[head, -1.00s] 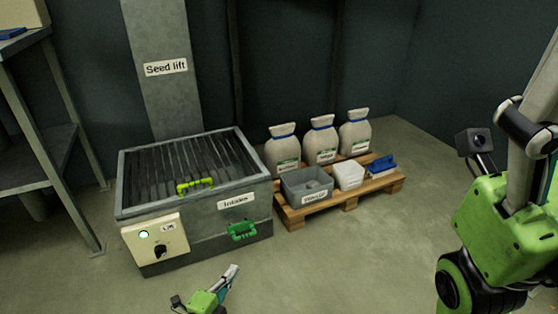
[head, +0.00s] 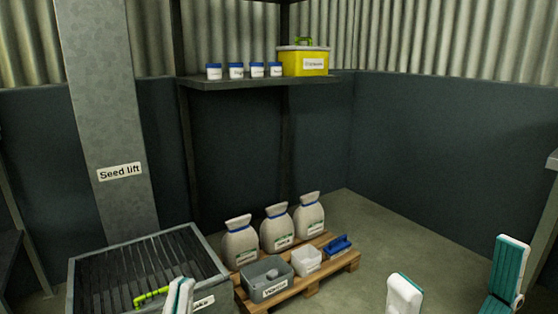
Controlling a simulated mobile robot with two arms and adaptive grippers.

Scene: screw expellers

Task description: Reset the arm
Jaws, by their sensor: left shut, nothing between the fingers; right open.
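My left gripper (head: 180,294) shows at the bottom edge, in front of the grated intake box (head: 223,300). Its pale fingertips are together with nothing between them. My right gripper (head: 456,280) is at the bottom right, over bare floor. Its two white and teal fingers are wide apart and empty. The arms behind both grippers are out of the picture.
A pallet (head: 345,264) holds several sacks, a grey bin (head: 268,290), a white tub (head: 307,261) and a blue object (head: 338,244). A wall shelf (head: 235,83) holds jars and a yellow box (head: 304,62).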

